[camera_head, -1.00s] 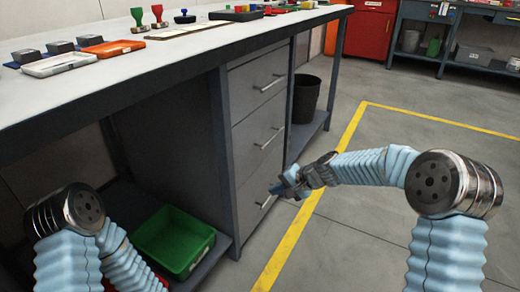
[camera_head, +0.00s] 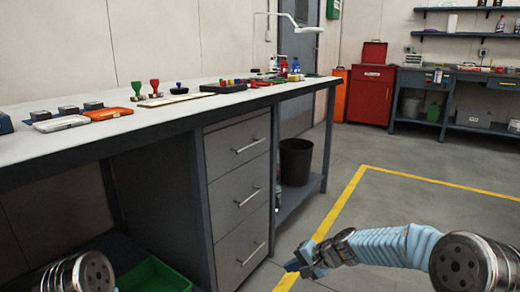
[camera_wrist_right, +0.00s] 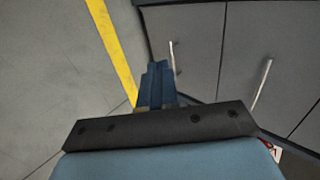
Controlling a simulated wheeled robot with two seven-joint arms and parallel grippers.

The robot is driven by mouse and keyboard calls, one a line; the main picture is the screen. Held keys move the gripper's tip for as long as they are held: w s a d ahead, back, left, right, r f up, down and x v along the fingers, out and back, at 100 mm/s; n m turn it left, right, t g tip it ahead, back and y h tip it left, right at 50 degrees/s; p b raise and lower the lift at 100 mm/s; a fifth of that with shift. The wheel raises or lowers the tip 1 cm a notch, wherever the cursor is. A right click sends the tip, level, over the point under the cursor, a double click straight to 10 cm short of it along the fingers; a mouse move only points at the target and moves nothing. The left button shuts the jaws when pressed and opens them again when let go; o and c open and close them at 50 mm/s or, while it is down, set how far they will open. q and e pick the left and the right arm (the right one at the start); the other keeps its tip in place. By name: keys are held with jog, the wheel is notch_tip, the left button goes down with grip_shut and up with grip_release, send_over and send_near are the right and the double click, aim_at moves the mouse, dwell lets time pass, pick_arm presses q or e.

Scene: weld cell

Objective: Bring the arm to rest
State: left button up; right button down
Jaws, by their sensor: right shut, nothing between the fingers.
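My right arm reaches in from the lower right of the head view. Its gripper (camera_head: 304,262) is low in front of the drawer unit, over the floor near the yellow line. In the right wrist view the blue fingers (camera_wrist_right: 156,84) are together and empty, with drawer fronts beyond them. They look apart from the drawers. Of my left arm, only a rounded joint shows at the lower left of the head view. The left gripper is not in view.
A workbench (camera_head: 150,122) with a drawer unit (camera_head: 238,170) stands at the left. Stamps and trays lie on it. A green bin (camera_head: 152,276) is below and a black bin (camera_head: 296,160) beside the drawers. A red cabinet (camera_head: 371,98) stands behind. The right floor is clear.

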jog(key=s+d+f+n+g+h+p, duration=0.25)
jog(key=s+f+p, duration=0.45)
jog(key=s+f, duration=0.6)
jog(key=s+n+g+p, duration=0.2)
jog(key=s+p, duration=0.3)
jog(key=s, duration=1.3)
jog(key=shift+s+a+f+h, duration=0.15)
jog(key=shift+a+f+h, duration=0.15)
jog(key=shift+a+h, duration=0.15)
jog(key=shift+n, duration=0.25)
